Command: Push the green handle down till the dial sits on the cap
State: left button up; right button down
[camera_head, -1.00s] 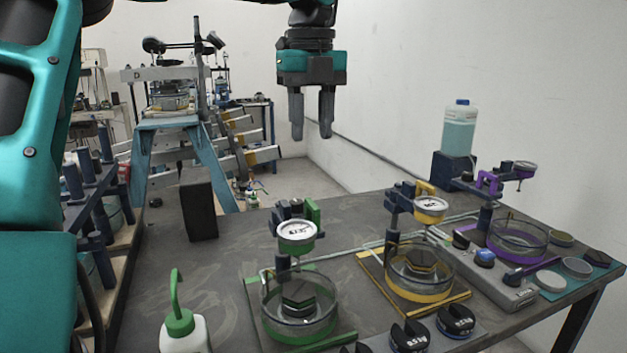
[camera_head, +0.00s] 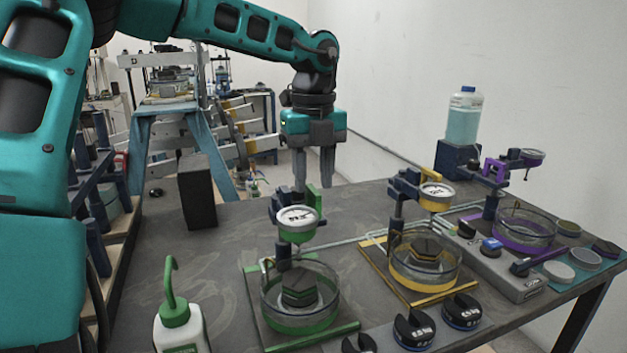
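The green handle (camera_head: 314,199) stands up behind the round dial (camera_head: 297,217), which has a white face and a green rim. The dial hangs above a glass dish with a green base ring (camera_head: 300,326). In the dish is a dark hexagonal cap (camera_head: 300,284), with a visible gap between dial and cap. My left gripper (camera_head: 314,182) points down, empty, its two fingers apart. Its fingertips show just above the handle in the picture; they look apart from it, and the depth between them is hard to tell. My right gripper is not in view.
Similar yellow (camera_head: 437,193) and purple (camera_head: 534,157) dial stations stand to the right. A green-topped squeeze bottle (camera_head: 180,325) is at the front left, a black block (camera_head: 197,192) behind it. Dark slotted weights (camera_head: 413,328) lie at the front.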

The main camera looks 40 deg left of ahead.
pick_arm(q)
jog(key=shift+f, duration=0.4)
jog(key=shift+c, duration=0.2)
grip_shut()
